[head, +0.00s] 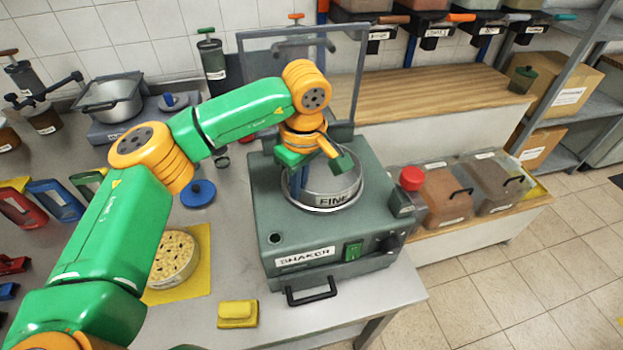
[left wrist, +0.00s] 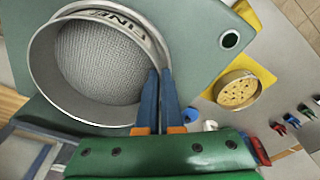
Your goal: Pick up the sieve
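The sieve (head: 322,203), a round metal one marked FINE, sits on top of the grey-green shaker (head: 300,228). In the left wrist view its fine mesh and tall silver wall (left wrist: 105,60) fill the upper left. My left gripper (head: 318,168) is down at the sieve's rim. In the left wrist view its two blue fingers (left wrist: 160,75) are close together, one on each side of the wall, shut on it. In the head view the fingertips are mostly hidden. My right gripper is not in view.
A yellow sponge (head: 238,314) is at the table's front. The shaker's raised frame (head: 361,75) stands behind the sieve. Bins (head: 447,200) are at the right.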

